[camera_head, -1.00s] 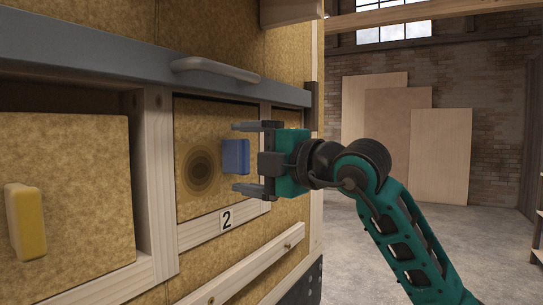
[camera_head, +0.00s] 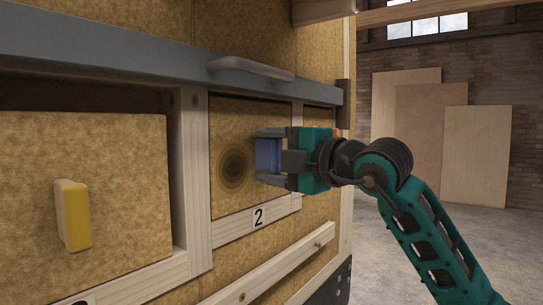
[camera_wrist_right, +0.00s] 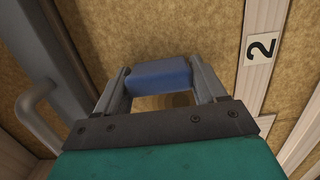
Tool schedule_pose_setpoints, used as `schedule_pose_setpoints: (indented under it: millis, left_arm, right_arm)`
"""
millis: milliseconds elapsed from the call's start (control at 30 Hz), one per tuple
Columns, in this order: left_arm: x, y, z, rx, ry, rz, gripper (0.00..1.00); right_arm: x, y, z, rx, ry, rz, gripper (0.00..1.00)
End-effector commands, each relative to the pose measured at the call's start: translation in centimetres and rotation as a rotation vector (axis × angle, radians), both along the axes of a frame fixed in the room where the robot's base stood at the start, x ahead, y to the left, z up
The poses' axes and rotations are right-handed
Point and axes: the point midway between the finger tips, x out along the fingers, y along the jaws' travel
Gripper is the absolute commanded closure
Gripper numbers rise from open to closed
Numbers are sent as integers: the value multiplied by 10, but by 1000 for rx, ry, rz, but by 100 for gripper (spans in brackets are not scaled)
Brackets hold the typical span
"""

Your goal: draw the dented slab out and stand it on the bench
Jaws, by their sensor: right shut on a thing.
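The dented slab (camera_head: 235,168) is a tan fibrous panel with a round hollow ringed in dark brown. It stands upright in the framed bay marked 2. Its blue handle (camera_head: 268,155) sticks out at the right of the hollow. My right gripper (camera_head: 264,155) is shut on the blue handle, one finger above and one below. In the right wrist view the blue handle (camera_wrist_right: 160,75) lies between both fingers, with part of the dark hollow showing behind it. My left gripper is not in view. I see no bench in these frames.
A tan slab with a yellow handle (camera_head: 73,215) fills the bay at left. A grey rail (camera_head: 150,65) with a grab bar (camera_head: 250,68) runs above the bays. A wooden batten (camera_head: 275,268) juts out below. Boards (camera_head: 430,140) lean on the far brick wall; the floor at right is clear.

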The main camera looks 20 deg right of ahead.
Motion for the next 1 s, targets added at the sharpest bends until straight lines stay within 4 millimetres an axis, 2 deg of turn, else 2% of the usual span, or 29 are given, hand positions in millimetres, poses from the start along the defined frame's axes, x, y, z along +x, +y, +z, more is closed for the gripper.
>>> schedule_pose_setpoints:
  millis: [33, 167, 633, 1000]
  left_arm:
    - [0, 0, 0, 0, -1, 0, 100]
    - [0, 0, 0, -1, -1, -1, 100]
    - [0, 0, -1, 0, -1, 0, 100]
    - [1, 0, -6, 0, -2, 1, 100]
  right_arm:
    - [0, 0, 0, -1, 1, 0, 53]
    - [0, 0, 0, -1, 1, 0, 65]
    - [-1, 0, 2, 1, -1, 0, 65]
    - [-12, -10, 2, 1, -2, -1, 65]
